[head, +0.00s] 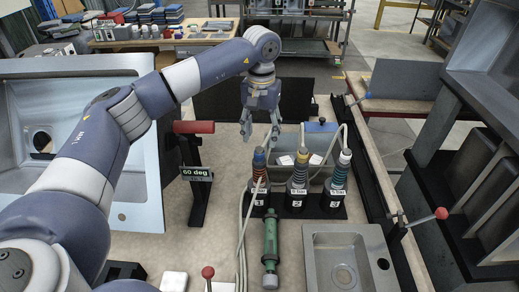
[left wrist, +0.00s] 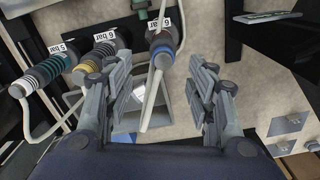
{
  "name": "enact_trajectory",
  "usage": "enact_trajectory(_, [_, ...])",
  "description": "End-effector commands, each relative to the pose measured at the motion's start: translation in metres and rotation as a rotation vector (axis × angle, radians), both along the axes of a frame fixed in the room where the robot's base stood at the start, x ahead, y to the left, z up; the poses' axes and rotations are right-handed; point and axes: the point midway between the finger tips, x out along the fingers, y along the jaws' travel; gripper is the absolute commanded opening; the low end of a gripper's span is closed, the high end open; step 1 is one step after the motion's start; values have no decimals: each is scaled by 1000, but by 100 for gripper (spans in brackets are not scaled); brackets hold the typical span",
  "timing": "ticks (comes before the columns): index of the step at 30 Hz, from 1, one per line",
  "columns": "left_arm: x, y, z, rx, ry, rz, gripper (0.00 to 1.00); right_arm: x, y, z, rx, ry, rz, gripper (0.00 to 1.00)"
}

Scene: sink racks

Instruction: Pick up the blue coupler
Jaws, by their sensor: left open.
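The blue coupler (head: 259,158) has a blue collar on a dark, red-ringed body and stands upright at the left end of a black rack (head: 295,212). In the left wrist view the coupler (left wrist: 161,55) shows its blue ring, with a pale hose running from its end. My left gripper (head: 260,134) is open, fingers down, just above and behind the coupler in the head view. In the left wrist view the gripper (left wrist: 160,95) has its fingers spread on either side of the hose, with the coupler body farther up the picture. I cannot tell whether anything touches. My right gripper is not in view.
A yellow-ringed coupler (head: 301,163) and a white-topped coupler (head: 342,170) stand close on the right, with looping hoses. A green cylinder (head: 270,245) lies in front, beside a grey sink (head: 345,235). A "60 deg" stand (head: 197,175) is at left.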

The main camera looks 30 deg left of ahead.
Motion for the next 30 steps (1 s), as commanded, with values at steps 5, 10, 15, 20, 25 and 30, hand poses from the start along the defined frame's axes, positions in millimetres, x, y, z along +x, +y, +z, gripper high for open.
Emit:
enact_trajectory(5, [-1, 0, -13, 0, 1, -1, 51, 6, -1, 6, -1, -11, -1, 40])
enact_trajectory(10, [-3, 2, -30, 0, 3, -1, 51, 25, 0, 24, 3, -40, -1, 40])
enact_trajectory(15, [-4, 3, -54, 0, 2, 0, 51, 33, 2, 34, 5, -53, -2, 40])
enact_trajectory(20, [-3, 3, -64, -1, 0, -1, 51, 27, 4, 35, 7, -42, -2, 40])
enact_trajectory(25, [-3, 3, -64, -1, -1, -1, 51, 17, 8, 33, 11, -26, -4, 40])
enact_trajectory(30, [-3, 3, -64, -1, -1, -1, 12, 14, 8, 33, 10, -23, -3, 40])
